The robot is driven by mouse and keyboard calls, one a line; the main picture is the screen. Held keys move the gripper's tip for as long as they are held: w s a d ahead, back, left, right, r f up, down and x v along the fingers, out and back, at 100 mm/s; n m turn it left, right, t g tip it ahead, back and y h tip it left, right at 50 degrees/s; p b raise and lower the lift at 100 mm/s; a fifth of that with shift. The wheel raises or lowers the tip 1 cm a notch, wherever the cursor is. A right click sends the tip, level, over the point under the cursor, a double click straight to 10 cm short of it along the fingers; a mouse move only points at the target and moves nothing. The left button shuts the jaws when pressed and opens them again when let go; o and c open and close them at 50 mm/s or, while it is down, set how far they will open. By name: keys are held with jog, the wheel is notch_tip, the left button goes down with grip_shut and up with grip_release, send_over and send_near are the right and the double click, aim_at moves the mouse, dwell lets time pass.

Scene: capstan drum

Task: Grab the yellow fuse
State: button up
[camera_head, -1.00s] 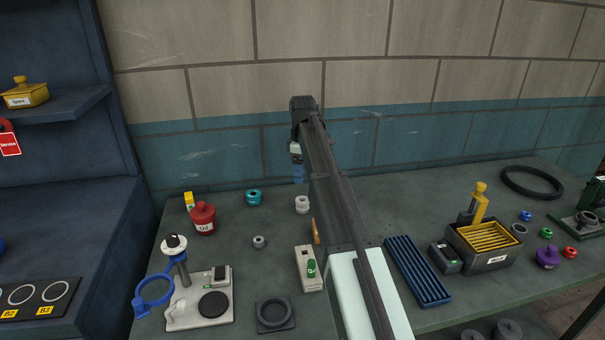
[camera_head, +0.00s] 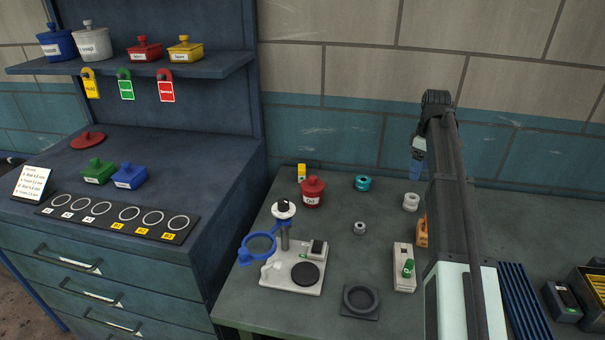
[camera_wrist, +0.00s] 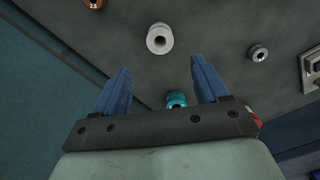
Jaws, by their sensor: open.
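A small upright yellow block with a white lower part (camera_head: 302,173) stands at the back left of the bench, behind the red pot (camera_head: 313,192). It is the likeliest yellow fuse, but it is too small to be sure. My gripper (camera_head: 417,165) is raised above the back of the bench, well to the right of the yellow block. In the wrist view its blue fingers (camera_wrist: 163,78) are spread with nothing held between them. A white spool (camera_wrist: 160,39) lies beyond the fingertips, and a teal spool (camera_wrist: 176,99) shows between the fingers. No yellow block shows in the wrist view.
A white device with a blue ring (camera_head: 258,247) stands front left. A small grey spool (camera_head: 360,228), a black square base (camera_head: 361,301) and an orange block (camera_head: 422,232) are on the bench. A dark blue cabinet (camera_head: 230,190) with a shelf (camera_head: 130,66) borders the left.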

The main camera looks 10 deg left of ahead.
jog(key=shift+o, duration=0.4)
dwell(0.3)
jog(key=m, duration=1.7)
send_over(302, 167)
jog(key=m, duration=1)
jog(key=shift+m, duration=0.4)
notch_tip(302, 167, down, 13)
jog(key=shift+w+r, duration=0.1)
